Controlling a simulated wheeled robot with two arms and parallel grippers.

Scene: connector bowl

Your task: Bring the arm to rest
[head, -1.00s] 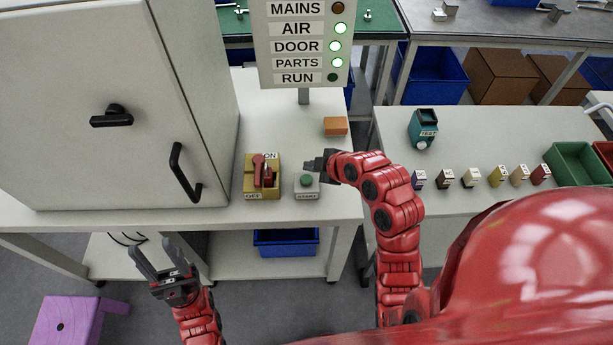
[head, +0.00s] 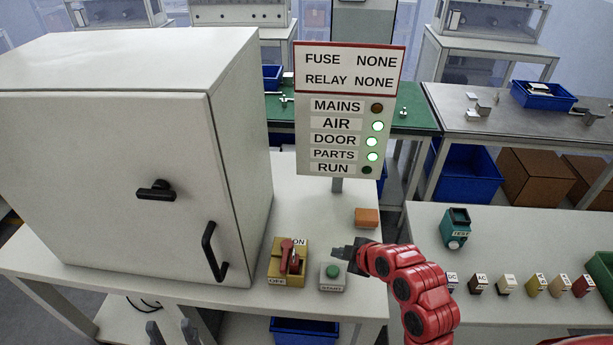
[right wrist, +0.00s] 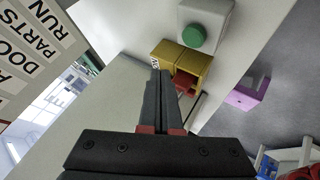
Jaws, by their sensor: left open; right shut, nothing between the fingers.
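My right gripper (head: 347,252) is shut and empty, just above and behind the green start button (head: 333,270) on its grey box. I cannot tell if it touches the box. In the right wrist view its closed fingers (right wrist: 160,95) point towards the yellow switch box (right wrist: 187,62), with the green button (right wrist: 194,36) beyond. In the head view the yellow switch box (head: 275,267) with a red lever (head: 287,246) stands left of the button. My left gripper (head: 171,332) is open and empty at the bottom edge, below the table front; only its fingertips show.
A white cabinet (head: 110,150) with a closed door stands at left. A sign panel (head: 344,115) shows AIR, DOOR and PARTS lit green, MAINS and RUN dark. An orange block (head: 367,217), a teal tester (head: 456,228) and several small labelled blocks are to the right.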

